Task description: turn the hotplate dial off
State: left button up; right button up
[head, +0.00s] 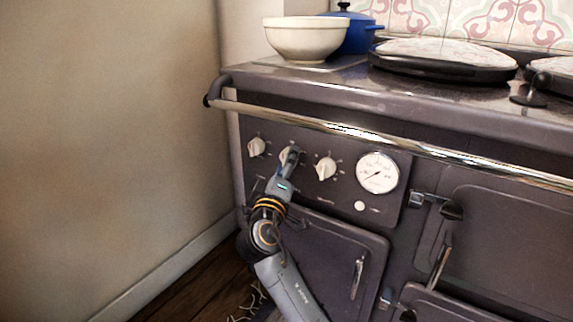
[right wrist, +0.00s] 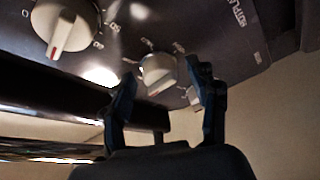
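Three cream dials sit in a row on the stove's dark front panel: a left dial (head: 256,147), a middle dial partly hidden by my gripper, and a right dial (head: 326,168). Which one is the hotplate dial cannot be read. My right gripper (head: 291,156) is at the middle dial. In the right wrist view its two fingers (right wrist: 161,80) are apart, with the middle dial (right wrist: 158,70) seen between them. Contact cannot be told. A larger dial (right wrist: 66,28) with a red mark shows at the upper left there. My left gripper is not in view.
A metal rail (head: 380,138) runs across the stove front above the dials. A round gauge (head: 377,173) is right of them. A white bowl (head: 305,40), a blue pot (head: 357,34) and a round hotplate lid (head: 443,55) are on top. A bare wall (head: 110,130) stands at left.

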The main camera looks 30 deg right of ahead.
jog(key=v, duration=1.2)
jog(key=shift+s, duration=0.1)
dwell(0.4)
